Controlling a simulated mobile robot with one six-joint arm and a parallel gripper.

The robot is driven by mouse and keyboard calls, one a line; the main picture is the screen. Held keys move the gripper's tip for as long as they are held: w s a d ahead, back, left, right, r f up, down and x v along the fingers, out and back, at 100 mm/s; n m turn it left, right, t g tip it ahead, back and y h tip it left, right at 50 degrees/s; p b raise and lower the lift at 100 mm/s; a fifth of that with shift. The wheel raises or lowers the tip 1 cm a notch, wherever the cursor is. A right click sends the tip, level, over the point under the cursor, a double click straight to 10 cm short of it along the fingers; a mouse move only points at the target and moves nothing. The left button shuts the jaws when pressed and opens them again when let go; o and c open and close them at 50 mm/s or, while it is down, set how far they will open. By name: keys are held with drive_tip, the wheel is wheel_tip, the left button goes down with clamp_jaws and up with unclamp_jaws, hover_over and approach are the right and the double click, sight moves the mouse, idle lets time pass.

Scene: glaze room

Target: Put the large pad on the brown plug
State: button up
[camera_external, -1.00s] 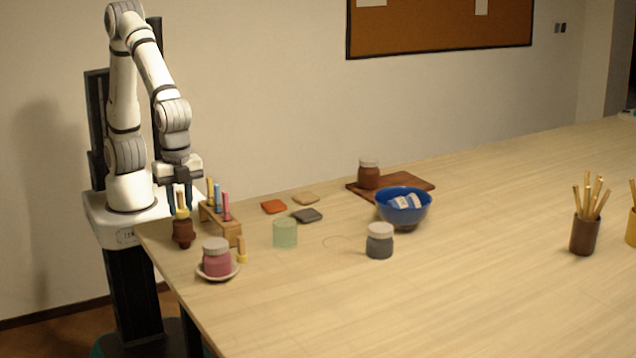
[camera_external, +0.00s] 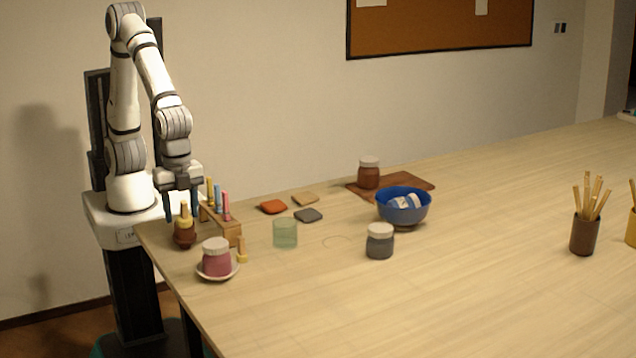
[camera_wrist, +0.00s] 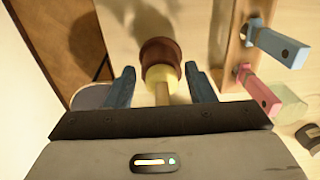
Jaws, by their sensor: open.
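The large pad, a yellow round piece (camera_external: 184,223) with an upright wooden handle, sits on top of the brown plug (camera_external: 185,237) near the table's left edge. In the wrist view the yellow pad (camera_wrist: 161,74) lies against the wider brown plug (camera_wrist: 160,52), roughly centred on it. My gripper (camera_external: 182,214) is open, with one finger on each side of the handle. In the wrist view my gripper (camera_wrist: 159,80) shows gaps between both fingers and the handle. Part of the plug is hidden behind the pad in the wrist view.
A wooden rack (camera_external: 222,222) with coloured handles stands close on the right. A smaller yellow pad (camera_external: 242,252) stands in front of it. A pink jar (camera_external: 216,260) on a saucer is nearby, and a green glass (camera_external: 285,234) farther right.

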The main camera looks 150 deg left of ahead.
wheel_tip(320, 180, up, 12)
drive_tip(key=s+d+f+t, duration=0.1)
drive_tip(key=s+d+f, duration=0.1)
drive_tip(key=s, duration=0.6)
drive_tip(key=s+d+f+t, duration=0.1)
drive_tip(key=s+f+t, duration=0.1)
drive_tip(key=s, duration=0.6)
drive_tip(key=shift+d+f, duration=0.15)
drive_tip(key=shift+d, duration=0.2)
idle(0.5)
